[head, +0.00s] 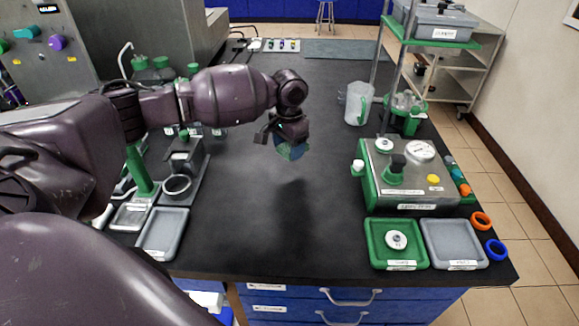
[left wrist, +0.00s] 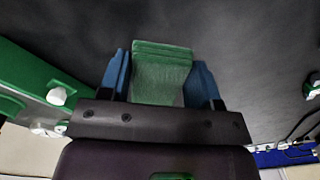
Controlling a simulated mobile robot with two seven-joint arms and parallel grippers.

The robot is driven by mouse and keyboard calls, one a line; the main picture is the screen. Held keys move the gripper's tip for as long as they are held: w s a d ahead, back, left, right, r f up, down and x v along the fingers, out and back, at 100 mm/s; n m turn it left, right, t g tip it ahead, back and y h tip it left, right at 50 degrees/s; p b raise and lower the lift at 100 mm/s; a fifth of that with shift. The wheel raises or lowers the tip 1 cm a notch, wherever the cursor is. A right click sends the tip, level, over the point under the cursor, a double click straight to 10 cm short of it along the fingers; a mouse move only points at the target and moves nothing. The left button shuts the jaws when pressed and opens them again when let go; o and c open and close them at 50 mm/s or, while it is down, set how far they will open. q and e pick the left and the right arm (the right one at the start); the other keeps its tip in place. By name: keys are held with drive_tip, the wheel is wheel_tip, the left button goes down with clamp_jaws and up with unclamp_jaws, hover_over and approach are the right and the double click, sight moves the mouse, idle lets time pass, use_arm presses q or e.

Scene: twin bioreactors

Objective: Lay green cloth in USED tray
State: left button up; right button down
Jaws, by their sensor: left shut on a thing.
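My left gripper (head: 291,150) is above the middle of the black bench in the head view. It is shut on the green cloth (head: 289,153), a small piece partly hidden by the fingers. In the left wrist view the cloth (left wrist: 161,76) shows as a folded green pad between the two blue fingers. A grey tray (head: 146,250) with a label stands empty at the front left of the bench. Another empty grey tray (head: 479,262) stands at the front right. The labels are too small to read, so I cannot tell which is USED. My right gripper is not in view.
A green tray (head: 376,259) holding a round white-grey part (head: 397,240) stands beside the right grey tray. A green-and-grey device (head: 410,190) stands behind them, with a jug (head: 358,104) farther back. The bench (head: 300,230) middle is clear.

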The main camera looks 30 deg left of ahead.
sight(289, 173)
use_arm(q)
drive_tip(key=shift+f+b, duration=0.5)
drive_tip(key=shift+f, duration=2.9)
drive_tip(key=shift+f, duration=0.1)
drive_tip(key=o, duration=0.9)
